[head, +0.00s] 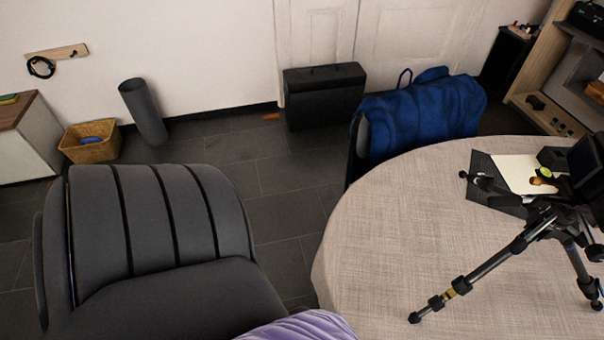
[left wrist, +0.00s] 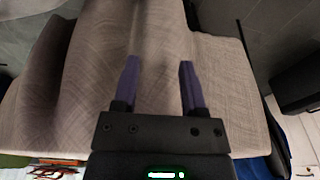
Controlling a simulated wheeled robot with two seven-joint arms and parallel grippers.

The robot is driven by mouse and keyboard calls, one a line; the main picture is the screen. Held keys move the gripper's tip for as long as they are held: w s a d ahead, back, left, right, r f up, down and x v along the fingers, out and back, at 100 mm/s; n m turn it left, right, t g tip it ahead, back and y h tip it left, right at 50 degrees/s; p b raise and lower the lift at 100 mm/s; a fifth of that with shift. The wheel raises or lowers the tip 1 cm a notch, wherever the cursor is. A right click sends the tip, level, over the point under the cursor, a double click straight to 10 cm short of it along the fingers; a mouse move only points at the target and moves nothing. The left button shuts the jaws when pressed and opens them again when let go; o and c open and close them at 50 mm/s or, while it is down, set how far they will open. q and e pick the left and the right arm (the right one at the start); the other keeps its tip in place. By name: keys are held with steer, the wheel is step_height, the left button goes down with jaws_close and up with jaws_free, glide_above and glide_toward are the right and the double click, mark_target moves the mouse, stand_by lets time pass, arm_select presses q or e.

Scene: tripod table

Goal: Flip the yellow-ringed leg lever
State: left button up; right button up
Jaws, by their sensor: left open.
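A black tripod (head: 535,235) stands on the round cloth-covered table (head: 390,220) at the right of the head view. One leg (head: 490,268) slants down toward the front left and has a yellow ring (head: 451,293) low on it, above its foot. The lever at that ring is too small to make out. My left gripper (left wrist: 158,80) shows only in the left wrist view, with its purple fingers apart and nothing between them. Beige cloth lies behind the fingers. The tripod is not visible in that view. My right gripper is in neither view.
A dark sheet with a pale paper (head: 518,173) lies behind the tripod. A blue garment (head: 420,115) hangs over a chair at the table's far edge. A dark grey armchair (head: 160,235) stands left. The table's front left is bare.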

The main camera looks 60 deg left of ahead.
arm_select(q)
steer(key=shift+s+a+f, duration=0.15)
steer(key=shift+s+f, duration=0.9)
steer(key=shift+f, duration=0.3)
